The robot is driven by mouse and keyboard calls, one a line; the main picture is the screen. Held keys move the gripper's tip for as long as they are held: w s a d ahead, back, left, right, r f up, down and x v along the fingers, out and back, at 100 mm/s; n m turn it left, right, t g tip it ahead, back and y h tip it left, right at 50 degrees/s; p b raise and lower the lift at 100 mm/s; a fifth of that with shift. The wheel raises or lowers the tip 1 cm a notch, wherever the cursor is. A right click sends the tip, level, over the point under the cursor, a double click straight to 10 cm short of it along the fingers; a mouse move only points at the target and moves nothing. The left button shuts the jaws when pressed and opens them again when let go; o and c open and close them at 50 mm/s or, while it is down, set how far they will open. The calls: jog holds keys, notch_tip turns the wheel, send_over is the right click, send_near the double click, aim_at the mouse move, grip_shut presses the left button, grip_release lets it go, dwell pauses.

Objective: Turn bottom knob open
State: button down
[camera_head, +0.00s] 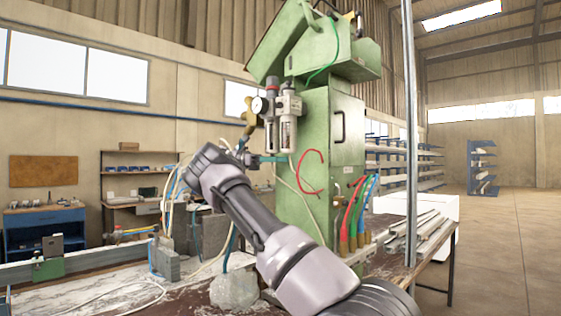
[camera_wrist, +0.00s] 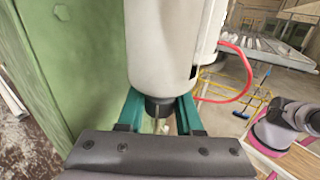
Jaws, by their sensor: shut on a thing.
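The bottom knob (camera_wrist: 158,106) is a small black cap under a pale grey cylindrical bowl (camera_wrist: 160,45), seen in the wrist view. My gripper (camera_wrist: 160,112) has its teal fingers on either side of the knob and is shut on it. In the head view my gripper (camera_head: 275,158) is just below the filter-regulator unit (camera_head: 288,108), which is fixed to the green machine (camera_head: 318,120). The knob is too small to make out there. The knob's turned position cannot be told.
A round gauge (camera_head: 259,105) and a brass-coloured fitting (camera_head: 249,120) sit left of the unit. Red, green and blue hoses (camera_head: 358,205) rise at the machine's base. Loose cables (camera_head: 150,290) lie on the bench. A metal post (camera_head: 410,130) stands at right.

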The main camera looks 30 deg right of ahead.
jog(key=shift+s+a+m+g+y, duration=0.1)
jog(key=shift+a+m+g+y, duration=0.05)
jog(key=shift+m+g+y, duration=0.55)
jog(key=shift+s+g+y, duration=0.1)
jog(key=shift+g+y, duration=0.2)
jog(key=shift+g, duration=0.1)
jog(key=c, duration=0.6)
grip_release()
jog(key=shift+o, duration=0.2)
jog(key=shift+t+h, duration=0.3)
jog(key=shift+h, duration=0.1)
